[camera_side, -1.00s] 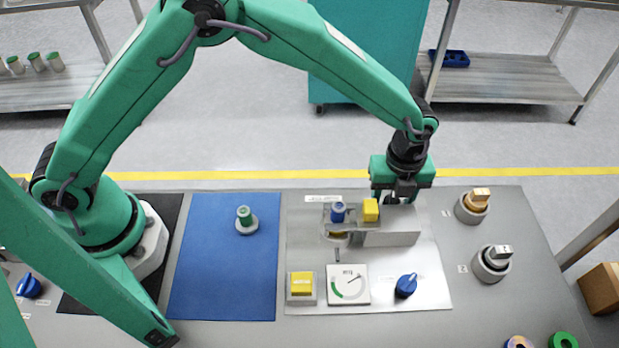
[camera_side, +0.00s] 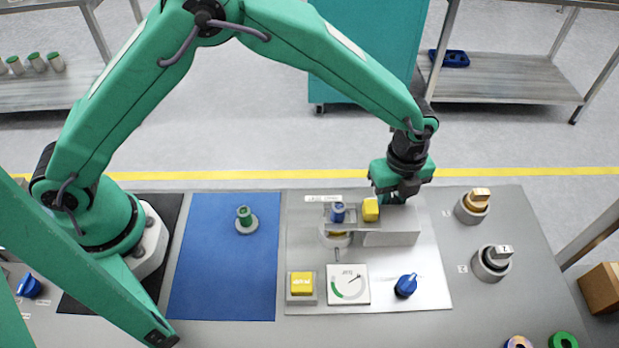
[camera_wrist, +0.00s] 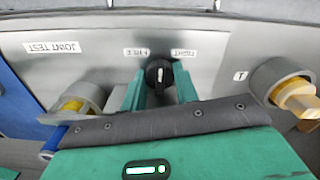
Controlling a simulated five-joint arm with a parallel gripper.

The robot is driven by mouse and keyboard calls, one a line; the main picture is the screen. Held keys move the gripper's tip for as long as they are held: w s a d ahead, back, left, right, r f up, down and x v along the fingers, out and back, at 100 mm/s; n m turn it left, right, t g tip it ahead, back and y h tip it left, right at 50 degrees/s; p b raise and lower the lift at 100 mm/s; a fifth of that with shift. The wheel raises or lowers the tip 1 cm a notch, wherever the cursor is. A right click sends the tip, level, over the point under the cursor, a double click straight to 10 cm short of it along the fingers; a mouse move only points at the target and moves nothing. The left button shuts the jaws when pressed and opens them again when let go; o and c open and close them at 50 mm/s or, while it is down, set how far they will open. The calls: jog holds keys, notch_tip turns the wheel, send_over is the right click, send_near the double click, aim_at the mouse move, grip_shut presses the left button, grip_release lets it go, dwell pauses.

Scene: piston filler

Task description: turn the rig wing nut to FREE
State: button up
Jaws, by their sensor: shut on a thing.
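The wing nut (camera_wrist: 159,75) is a dark, round-based piece with a white line on it, in the wrist view. The line points nearly straight up the picture, between the FREE label (camera_wrist: 137,52) and the TIGHT label (camera_wrist: 183,53). My gripper (camera_wrist: 158,92) has its two teal fingers on either side of the nut and is shut on it. In the side view my gripper (camera_side: 397,193) is low at the back of the grey rig (camera_side: 392,239). The nut is hidden there behind the rig and the gripper.
On the rig stand a blue-topped part (camera_side: 338,212) and a yellow block (camera_side: 370,210), close to my gripper. In front are a yellow button (camera_side: 302,284), a gauge (camera_side: 348,285) and a blue knob (camera_side: 406,286). Two ringed holders stand right. The blue mat (camera_side: 222,275) is mostly clear.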

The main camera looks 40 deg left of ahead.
jog(key=shift+n, duration=1.6)
jog(key=o, duration=1)
jog(key=shift+s, duration=0.15)
jog(key=shift+m, duration=0.4)
